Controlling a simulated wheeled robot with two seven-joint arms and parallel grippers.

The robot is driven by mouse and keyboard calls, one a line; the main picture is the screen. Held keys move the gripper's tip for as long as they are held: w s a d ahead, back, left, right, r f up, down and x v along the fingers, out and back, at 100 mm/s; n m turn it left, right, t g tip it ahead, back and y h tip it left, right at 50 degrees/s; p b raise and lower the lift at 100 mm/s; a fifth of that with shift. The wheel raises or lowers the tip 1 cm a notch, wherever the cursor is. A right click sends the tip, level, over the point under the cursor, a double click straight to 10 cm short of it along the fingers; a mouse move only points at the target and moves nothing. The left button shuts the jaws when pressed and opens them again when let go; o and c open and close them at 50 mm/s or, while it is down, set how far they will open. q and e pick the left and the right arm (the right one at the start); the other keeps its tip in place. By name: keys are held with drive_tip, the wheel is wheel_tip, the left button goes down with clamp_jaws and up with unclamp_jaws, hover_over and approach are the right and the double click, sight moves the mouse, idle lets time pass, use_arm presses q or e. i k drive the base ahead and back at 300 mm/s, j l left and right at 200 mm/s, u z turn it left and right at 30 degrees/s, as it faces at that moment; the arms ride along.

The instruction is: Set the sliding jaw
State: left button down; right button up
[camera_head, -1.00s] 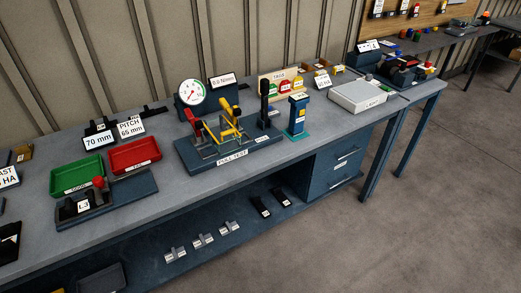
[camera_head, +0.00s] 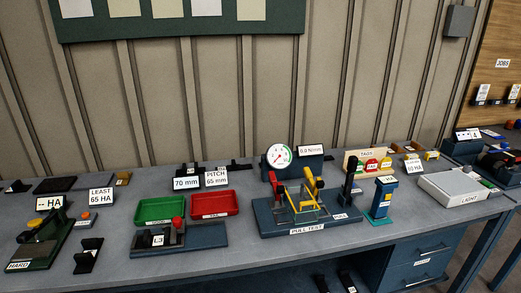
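The pull test rig (camera_head: 305,222) stands on the bench right of the middle, on a dark blue base labelled PULL TEST. It carries a red clamp part (camera_head: 280,193) on the left, a yellow clamp part (camera_head: 311,190) to its right, and a black upright lever (camera_head: 350,180) at the right end. Thin rails or bars show between the clamps. I cannot tell which part is the sliding jaw. Signs reading 70 mm (camera_head: 186,184) and PITCH 65 mm (camera_head: 216,179) stand to its left. Neither of my grippers is in view.
A dial gauge (camera_head: 279,155) stands behind the rig. Green (camera_head: 160,210) and red (camera_head: 214,205) trays and a red-knobbed block labelled L3 (camera_head: 195,240) are to its left. A blue post device (camera_head: 383,198) and a white light box (camera_head: 455,188) are to its right. A green hardness device (camera_head: 38,240) stands far left.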

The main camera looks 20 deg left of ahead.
sight(178, 224)
drive_tip(key=u, duration=1.3)
drive_tip(key=k, duration=0.5)
